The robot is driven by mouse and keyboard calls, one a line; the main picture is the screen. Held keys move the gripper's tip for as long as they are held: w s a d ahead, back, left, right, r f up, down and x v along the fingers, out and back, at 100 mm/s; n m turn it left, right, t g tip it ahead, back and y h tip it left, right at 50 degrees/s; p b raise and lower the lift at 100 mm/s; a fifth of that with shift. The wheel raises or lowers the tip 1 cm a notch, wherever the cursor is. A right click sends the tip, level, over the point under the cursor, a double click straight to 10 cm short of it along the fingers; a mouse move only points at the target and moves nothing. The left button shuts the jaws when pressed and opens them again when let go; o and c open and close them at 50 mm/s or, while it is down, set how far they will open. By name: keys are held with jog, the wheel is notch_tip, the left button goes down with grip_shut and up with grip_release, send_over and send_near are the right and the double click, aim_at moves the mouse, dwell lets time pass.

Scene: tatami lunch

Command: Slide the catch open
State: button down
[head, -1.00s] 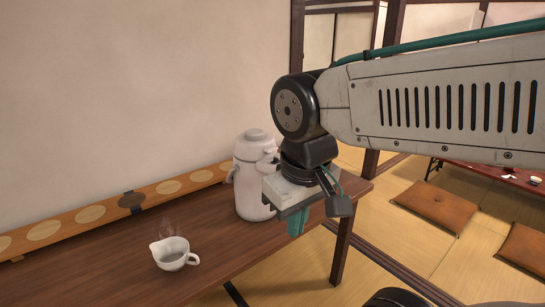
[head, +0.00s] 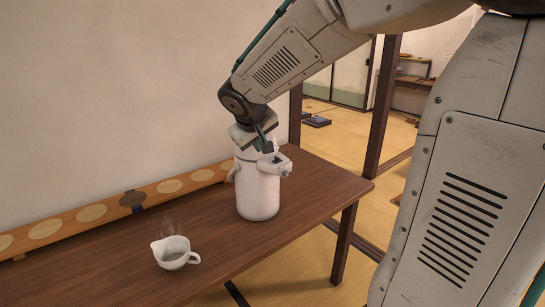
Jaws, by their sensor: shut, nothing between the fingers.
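A white vacuum pot (head: 258,190) stands upright on the brown wooden table (head: 215,232). Its pale spout part (head: 278,166) juts out at the upper right, and a small handle part shows at its left side. My gripper (head: 254,143) is over the top of the pot and hides most of its lid. The gripper is shut with nothing in it. Its fingertips are hidden behind the wrist parts, so I cannot tell whether they touch the pot. I cannot make out a catch on the pot.
A steaming white jug (head: 174,253) stands on the table to the left of the pot. A wooden strip with round discs (head: 90,214) runs along the wall. The table's right end (head: 350,185) is clear. A dark post (head: 382,105) stands behind it.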

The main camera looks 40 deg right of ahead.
aim_at(274, 161)
jog(key=x, duration=0.3)
jog(key=d+x, duration=0.1)
jog(key=x, duration=0.3)
jog(key=d+r+x, duration=0.1)
jog(key=x, duration=0.3)
jog(key=shift+s+d+f, duration=0.15)
jog(key=shift+d, duration=0.65)
